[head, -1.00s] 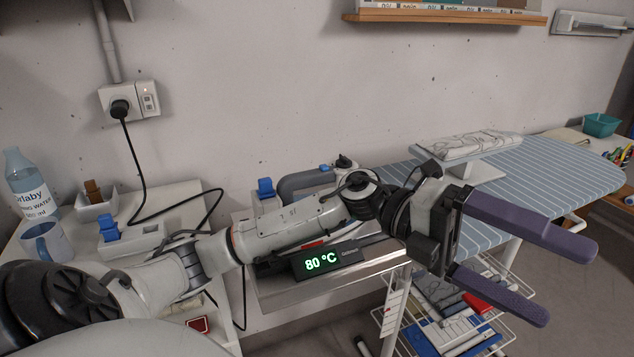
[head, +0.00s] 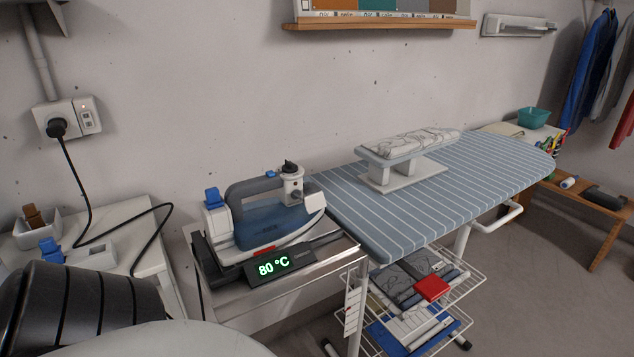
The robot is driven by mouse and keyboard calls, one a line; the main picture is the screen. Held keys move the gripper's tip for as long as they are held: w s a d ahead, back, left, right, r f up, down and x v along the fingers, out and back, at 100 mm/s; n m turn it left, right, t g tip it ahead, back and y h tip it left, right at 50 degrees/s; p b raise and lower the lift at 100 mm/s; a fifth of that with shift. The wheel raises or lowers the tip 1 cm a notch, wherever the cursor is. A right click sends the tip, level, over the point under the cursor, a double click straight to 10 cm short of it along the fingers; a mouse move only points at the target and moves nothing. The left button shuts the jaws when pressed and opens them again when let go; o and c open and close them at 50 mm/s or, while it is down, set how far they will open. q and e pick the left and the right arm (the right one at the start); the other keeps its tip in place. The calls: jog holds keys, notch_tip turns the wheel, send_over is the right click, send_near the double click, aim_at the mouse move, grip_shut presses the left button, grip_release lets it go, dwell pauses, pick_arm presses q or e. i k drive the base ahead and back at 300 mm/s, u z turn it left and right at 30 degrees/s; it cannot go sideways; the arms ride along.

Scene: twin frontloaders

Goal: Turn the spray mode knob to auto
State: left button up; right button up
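A steam iron (head: 268,212) with a blue translucent body and grey handle rests on its stand at the left end of the ironing board. A black knob (head: 290,167) sits on top of a white post at the iron's front; its marks are too small to read. A blue part (head: 213,197) stands at the iron's rear. The stand's black display (head: 279,266) reads 80 °C in green. Part of my own arm shows at the lower left. Neither gripper is in view.
The striped ironing board (head: 460,180) holds a small sleeve board (head: 402,170). A wire rack (head: 467,287) with books and a red item is below. A black plug (head: 56,128) is in the wall socket, its cord hanging to the white side table (head: 150,285). A wooden shelf (head: 380,24) is above.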

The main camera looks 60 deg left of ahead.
aim_at(296, 194)
jog(key=z, duration=0.1)
jog(key=i, duration=1.55)
jog(key=u, duration=3.55)
